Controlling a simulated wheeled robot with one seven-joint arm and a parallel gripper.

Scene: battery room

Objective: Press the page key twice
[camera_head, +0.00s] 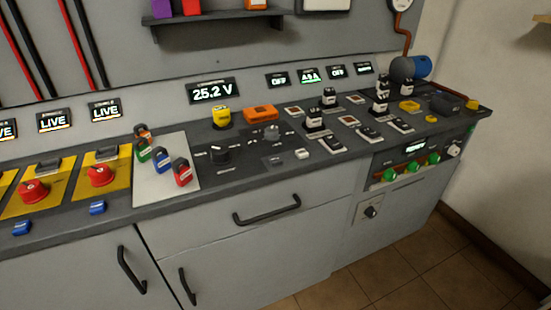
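I cannot read which key is the page key. A small pale key (302,154) sits on the dark countertop, right of the black rotary knob (220,154). A flat dark plate (273,160) with small pale marks lies just left of that key. The voltage display (212,92) on the panel behind reads 25.2 V. Labels on the counter are too small to read. My gripper is not in this view, and nothing covers the keys.
Red switches (101,176) on yellow plates stand at the left. Coloured padlocks (182,172) stand on a white board. A yellow block (222,117), an orange device (261,113) and several black switches (314,122) stand nearby. Drawer handles (267,212) stick out in front.

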